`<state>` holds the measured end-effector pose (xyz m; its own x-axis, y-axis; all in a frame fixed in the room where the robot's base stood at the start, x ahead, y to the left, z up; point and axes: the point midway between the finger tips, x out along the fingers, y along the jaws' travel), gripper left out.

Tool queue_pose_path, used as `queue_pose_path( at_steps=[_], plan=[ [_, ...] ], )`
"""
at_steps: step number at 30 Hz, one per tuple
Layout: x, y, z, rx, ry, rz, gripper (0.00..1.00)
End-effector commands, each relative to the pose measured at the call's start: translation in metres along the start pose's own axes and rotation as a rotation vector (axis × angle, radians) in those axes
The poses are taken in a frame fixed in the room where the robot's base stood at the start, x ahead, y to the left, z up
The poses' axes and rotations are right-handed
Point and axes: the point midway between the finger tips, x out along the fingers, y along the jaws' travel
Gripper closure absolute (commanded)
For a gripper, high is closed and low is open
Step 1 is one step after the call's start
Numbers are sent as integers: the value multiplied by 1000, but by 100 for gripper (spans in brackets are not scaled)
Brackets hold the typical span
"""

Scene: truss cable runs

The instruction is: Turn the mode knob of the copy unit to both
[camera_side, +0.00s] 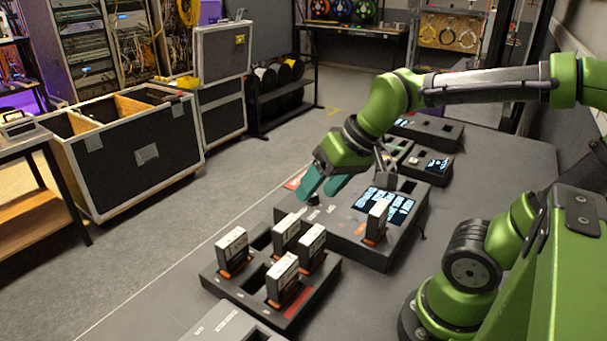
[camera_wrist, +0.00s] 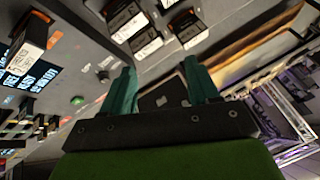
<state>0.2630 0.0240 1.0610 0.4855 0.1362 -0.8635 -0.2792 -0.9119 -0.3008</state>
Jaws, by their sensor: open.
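The copy unit (camera_side: 338,232) is a dark box on the table with a lit screen (camera_side: 385,204) and a cartridge standing in a slot at its front right. A small dark knob-like part (camera_side: 313,200) shows on its top left, just below my gripper (camera_side: 317,191). Its pointer direction and labels are too small to read. My gripper has teal fingers, spread apart, with nothing seen held. In the wrist view my gripper (camera_wrist: 160,80) is also open, and the lit screen (camera_wrist: 35,78) and a green light (camera_wrist: 78,100) lie to its left.
A dark slotted tray (camera_side: 235,287) with several upright cartridges stands in front of the copy unit. More dark units (camera_side: 430,133) sit behind it. A black case (camera_side: 130,150) stands across the floor at left. Bare table lies to the right of the tray.

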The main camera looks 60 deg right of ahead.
Motion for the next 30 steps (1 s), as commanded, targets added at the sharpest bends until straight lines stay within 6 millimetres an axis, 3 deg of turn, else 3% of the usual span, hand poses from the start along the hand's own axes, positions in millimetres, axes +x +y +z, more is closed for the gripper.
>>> queue_pose_path(
  at_steps=[8, 18, 21, 24, 30],
  plan=[
    [42, 17, -83, -295, -261, 200, 39],
    [97, 65, -173, -804, -693, 345, 39],
    [99, 73, -190, -927, -797, 343, 39],
    [87, 72, -202, -1018, -846, 326, 39],
    [76, 70, -198, -1111, -907, 266, 39]
  ],
)
